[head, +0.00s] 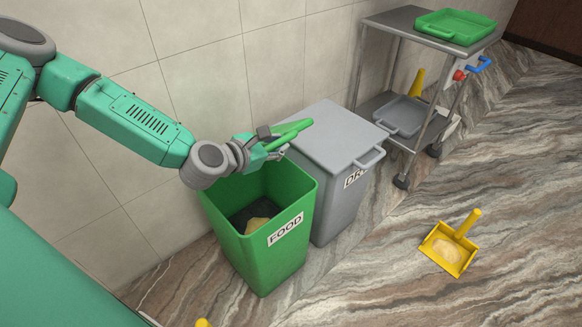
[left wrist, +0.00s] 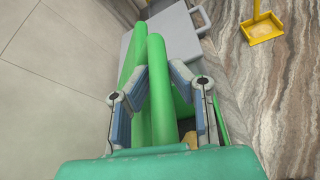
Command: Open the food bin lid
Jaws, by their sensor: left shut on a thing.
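The green food bin (head: 262,235), labelled FOOD, stands on the floor with its mouth uncovered. A dark inside and a yellowish lump show in it. Its green lid (head: 290,133) is raised at the back of the bin; I see it nearly edge-on and partly hidden by my gripper. My left gripper (head: 272,143) is above the bin's back rim. In the left wrist view its fingers are shut on a green bar, the lid handle (left wrist: 157,85), with more of the green lid (left wrist: 131,55) beside it. My right gripper is not in view.
A grey bin (head: 335,135) with its lid closed stands right beside the food bin. A metal trolley (head: 400,20) with a green tray (head: 455,26) and a grey tray (head: 402,115) is behind it. A yellow dustpan (head: 447,252) lies on the open floor at right. The tiled wall is close behind.

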